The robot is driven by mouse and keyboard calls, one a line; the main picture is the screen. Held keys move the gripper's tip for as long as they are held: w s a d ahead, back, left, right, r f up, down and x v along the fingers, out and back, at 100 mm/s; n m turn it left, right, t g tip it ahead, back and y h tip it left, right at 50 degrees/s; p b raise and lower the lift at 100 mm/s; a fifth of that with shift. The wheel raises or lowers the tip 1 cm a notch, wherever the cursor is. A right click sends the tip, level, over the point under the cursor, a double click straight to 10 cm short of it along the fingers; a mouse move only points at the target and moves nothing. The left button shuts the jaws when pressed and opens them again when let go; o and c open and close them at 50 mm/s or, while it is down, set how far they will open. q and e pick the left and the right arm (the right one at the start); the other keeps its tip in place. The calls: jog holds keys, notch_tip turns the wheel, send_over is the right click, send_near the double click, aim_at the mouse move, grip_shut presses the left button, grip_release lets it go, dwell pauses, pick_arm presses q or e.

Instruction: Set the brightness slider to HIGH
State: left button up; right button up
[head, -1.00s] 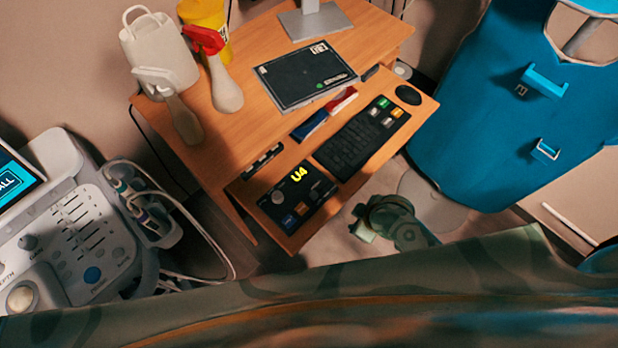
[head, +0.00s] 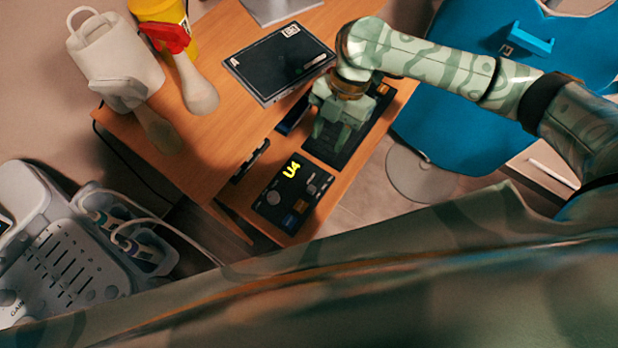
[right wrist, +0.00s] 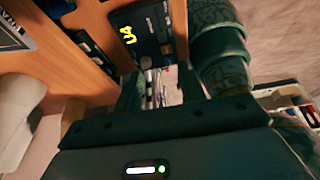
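The black control panel marked U4 (head: 292,196) lies on the front left of the desk's lower shelf, with a round knob and small blue and tan buttons. It also shows at the top of the right wrist view (right wrist: 152,28). I cannot make out which control is the brightness slider, nor any HIGH mark. My right gripper (head: 331,134) is over the black keyboard, beyond the panel and to its right, fingers pointing down and apart. The right wrist view shows a gap between its fingers (right wrist: 160,78) with nothing gripped. My left gripper is not in view.
The keyboard (head: 352,150) is partly hidden under my right gripper. A dark tablet-like screen (head: 280,62) lies on the desktop behind. A console with sliders (head: 65,265) stands lower left.

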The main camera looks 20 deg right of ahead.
aim_at(313, 186)
jog(key=b+x, duration=0.2)
jog(key=x, duration=0.3)
jog(key=b+x, duration=0.2)
jog(key=x, duration=0.3)
jog(key=b+x, duration=0.2)
jog(key=x, duration=0.3)
jog(key=shift+s+f, duration=0.35)
jog(key=shift+s, duration=0.05)
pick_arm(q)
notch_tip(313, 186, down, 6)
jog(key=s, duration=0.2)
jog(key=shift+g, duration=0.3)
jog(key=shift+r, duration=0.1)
